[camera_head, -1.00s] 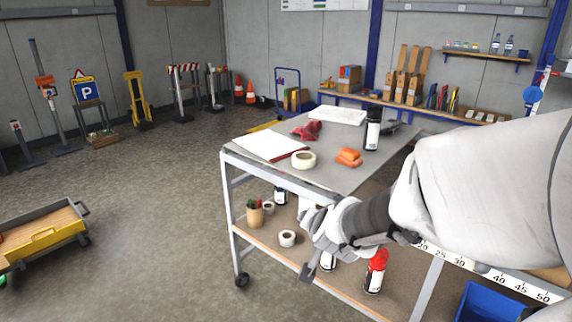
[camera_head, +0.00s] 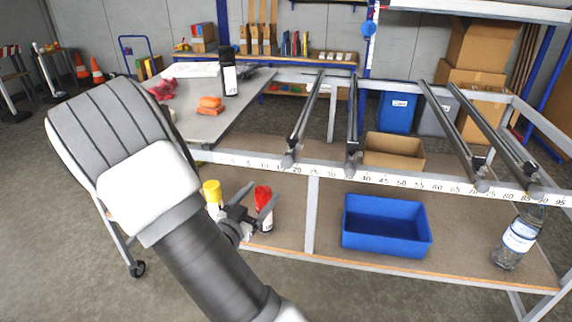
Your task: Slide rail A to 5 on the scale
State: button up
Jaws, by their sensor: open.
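Several dark rails lie across a grey frame with a number scale (camera_head: 420,181) along its front bar. The leftmost rail (camera_head: 305,118) has its front end just left of 20. A second rail (camera_head: 352,120) ends near 35. A third rail (camera_head: 450,125) ends between 70 and 80, and a fourth rail (camera_head: 495,130) ends near 85 to 90. No letter is legible, so I cannot tell which is rail A. The low end of the scale shows just left of 10. My gripper (camera_head: 262,202) is open and empty, in front of and below the scale's left part.
A grey tabletop (camera_head: 205,125) with a black spray can (camera_head: 228,75) adjoins the frame's left. On the lower shelf are yellow-capped and red-capped (camera_head: 264,208) cans behind my gripper, a blue bin (camera_head: 387,226), a cardboard box (camera_head: 393,150) and a bottle (camera_head: 517,238).

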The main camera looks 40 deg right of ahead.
aim_at(285, 166)
jog(key=b+x, duration=0.1)
jog(key=x, duration=1.4)
jog(key=shift+w+d, duration=0.15)
jog(key=shift+d, duration=0.2)
grip_shut()
